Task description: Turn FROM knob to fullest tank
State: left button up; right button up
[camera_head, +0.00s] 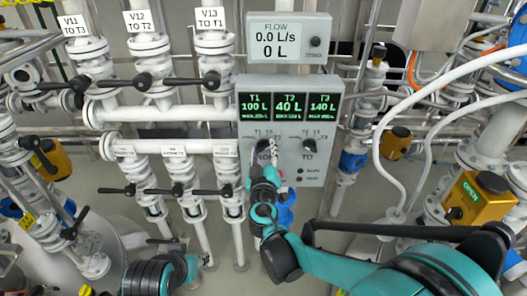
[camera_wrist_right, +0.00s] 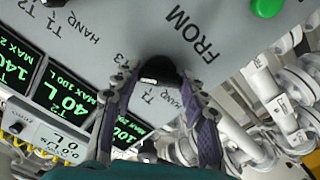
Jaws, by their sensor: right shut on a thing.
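The grey control panel (camera_head: 330,95) reads T1 100 L, T2 40 L and T3 140 L, so T3 shows the most. My right gripper (camera_head: 272,150) is at the FROM knob and hides it in the head view. In the right wrist view the dark FROM knob (camera_wrist_right: 160,68) sits between the two fingers of my right gripper (camera_wrist_right: 163,105), which is shut on it. A white mark on the knob faces the T1 and T2 labels; its exact setting is hard to tell. The TO knob (camera_head: 309,146) is to the right, free. My left gripper is out of view.
A flow display (camera_head: 287,40) above reads 0.0 L/s and 0 L. White pipes with black-handled valves (camera_head: 150,85) stand to the left. A white hose (camera_head: 378,150) and a yellow valve box (camera_head: 478,200) are on the right. A green button (camera_wrist_right: 268,6) is near the FROM lettering.

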dwell(0.4)
jog(key=shift+f, duration=0.1)
jog(key=o, duration=1.2)
jog(key=shift+c, duration=0.2)
jog(key=s, duration=1.2)
